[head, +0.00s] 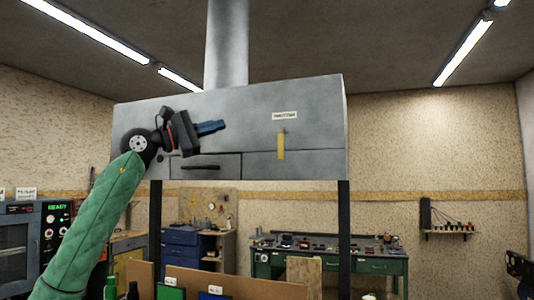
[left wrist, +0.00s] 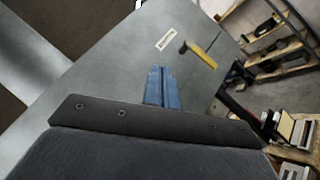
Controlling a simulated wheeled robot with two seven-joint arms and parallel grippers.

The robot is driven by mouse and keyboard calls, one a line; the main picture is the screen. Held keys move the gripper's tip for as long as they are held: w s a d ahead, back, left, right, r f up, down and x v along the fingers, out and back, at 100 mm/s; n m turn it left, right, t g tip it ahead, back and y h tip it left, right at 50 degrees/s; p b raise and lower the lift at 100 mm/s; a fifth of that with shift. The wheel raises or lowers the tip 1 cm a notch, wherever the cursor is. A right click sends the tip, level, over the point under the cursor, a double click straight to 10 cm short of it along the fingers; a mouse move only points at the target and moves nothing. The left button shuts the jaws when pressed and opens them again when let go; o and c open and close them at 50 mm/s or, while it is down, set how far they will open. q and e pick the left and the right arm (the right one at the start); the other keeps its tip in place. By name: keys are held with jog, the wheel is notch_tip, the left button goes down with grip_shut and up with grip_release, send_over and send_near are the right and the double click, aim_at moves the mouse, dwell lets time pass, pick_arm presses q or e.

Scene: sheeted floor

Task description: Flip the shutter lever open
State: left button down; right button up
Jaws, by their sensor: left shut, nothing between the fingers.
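The shutter lever (head: 281,147) is a yellow bar on the front of a grey metal hood (head: 240,110), below a small white label (head: 285,115). It hangs straight down from a pivot at its top. In the left wrist view the lever (left wrist: 203,55) shows beyond my fingers, with the label (left wrist: 166,40) beside it. My left gripper (head: 222,125) is in front of the hood, left of the lever and apart from it. Its blue fingers are together and empty; they also show in the left wrist view (left wrist: 159,72). A dark part at the head view's right edge looks like my right gripper (head: 520,267); its fingers are unclear.
The hood stands on dark posts (head: 344,235), with a duct (head: 227,45) above. A green workbench (head: 372,267) and blue drawers (head: 180,247) are behind. A machine (head: 57,228) with lit buttons is at the left. The hood front around the lever looks clear.

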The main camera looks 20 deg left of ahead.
aim_at(282, 144)
pick_arm(q)
notch_tip(282, 144, down, 6)
jog(key=w+m+g+y, duration=0.1)
jog(key=m+g+y, duration=0.1)
jog(key=m+y, duration=0.1)
jog(key=shift+m, duration=0.5)
pick_arm(e)
jog(key=shift+w+a+r+t, duration=0.15)
jog(key=shift+w+t, duration=0.35)
jog(key=shift+w, duration=0.25)
pick_arm(q)
jog(key=shift+d, duration=0.15)
